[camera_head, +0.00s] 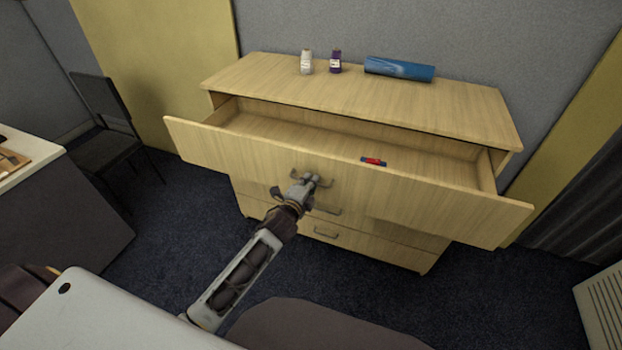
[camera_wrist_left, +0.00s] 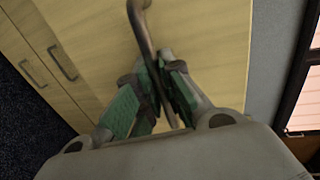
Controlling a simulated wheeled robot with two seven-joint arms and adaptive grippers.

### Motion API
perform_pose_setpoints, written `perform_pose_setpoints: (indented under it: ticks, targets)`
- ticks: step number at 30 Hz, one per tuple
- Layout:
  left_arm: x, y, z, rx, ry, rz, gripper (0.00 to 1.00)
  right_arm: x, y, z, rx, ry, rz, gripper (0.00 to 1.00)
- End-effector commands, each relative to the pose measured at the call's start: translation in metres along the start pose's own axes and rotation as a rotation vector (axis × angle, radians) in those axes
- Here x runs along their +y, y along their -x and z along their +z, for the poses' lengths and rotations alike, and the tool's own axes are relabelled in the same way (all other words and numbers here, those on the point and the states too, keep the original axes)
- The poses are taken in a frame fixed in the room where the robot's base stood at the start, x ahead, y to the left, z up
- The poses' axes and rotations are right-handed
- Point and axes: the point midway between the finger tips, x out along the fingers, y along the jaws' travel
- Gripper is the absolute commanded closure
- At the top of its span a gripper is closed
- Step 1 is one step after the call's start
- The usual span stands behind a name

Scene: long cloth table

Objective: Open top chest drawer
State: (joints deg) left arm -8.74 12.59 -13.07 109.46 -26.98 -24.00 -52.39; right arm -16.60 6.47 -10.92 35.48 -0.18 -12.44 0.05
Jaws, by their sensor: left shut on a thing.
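The wooden chest (camera_head: 360,100) stands against the wall, and its top drawer (camera_head: 340,188) is pulled well out, with the inside showing. A small red and blue item (camera_head: 373,161) lies in the drawer. My left gripper (camera_head: 312,180) is at the handle (camera_head: 325,182) on the middle of the drawer front. In the left wrist view, the green-padded fingers (camera_wrist_left: 158,90) are shut on the handle (camera_wrist_left: 146,40), which passes between them. The lower drawers (camera_head: 400,240) are shut. My right gripper is not in view.
A white bottle (camera_head: 306,62), a purple bottle (camera_head: 336,62) and a blue roll (camera_head: 399,69) are on the chest top. A dark chair (camera_head: 105,125) and a table (camera_head: 30,160) are at the left. Dark carpet (camera_head: 180,220) lies clear in front of the chest.

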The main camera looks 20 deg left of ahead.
Motion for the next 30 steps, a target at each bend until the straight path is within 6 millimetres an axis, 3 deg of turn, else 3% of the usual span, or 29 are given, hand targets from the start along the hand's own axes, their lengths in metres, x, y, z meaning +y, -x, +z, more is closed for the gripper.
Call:
perform_pose_setpoints:
  ticks: [5, 10, 11, 16, 30]
  targets:
    - [0.0, 0.001, 0.001, -0.001, 0.0, 0.0, 1.0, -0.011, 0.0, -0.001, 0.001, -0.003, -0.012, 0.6]
    - [0.0, 0.0, 0.001, -0.001, 0.0, 0.0, 1.0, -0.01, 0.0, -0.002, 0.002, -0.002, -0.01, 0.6]
    - [0.0, 0.0, 0.001, -0.001, 0.0, 0.0, 0.88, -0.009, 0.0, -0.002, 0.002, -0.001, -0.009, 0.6]
    - [0.0, 0.0, 0.0, 0.0, 0.0, -0.001, 0.69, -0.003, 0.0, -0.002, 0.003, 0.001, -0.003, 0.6]
    - [0.0, 0.004, 0.0, 0.0, 0.0, -0.001, 0.69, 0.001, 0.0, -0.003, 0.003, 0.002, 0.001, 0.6]
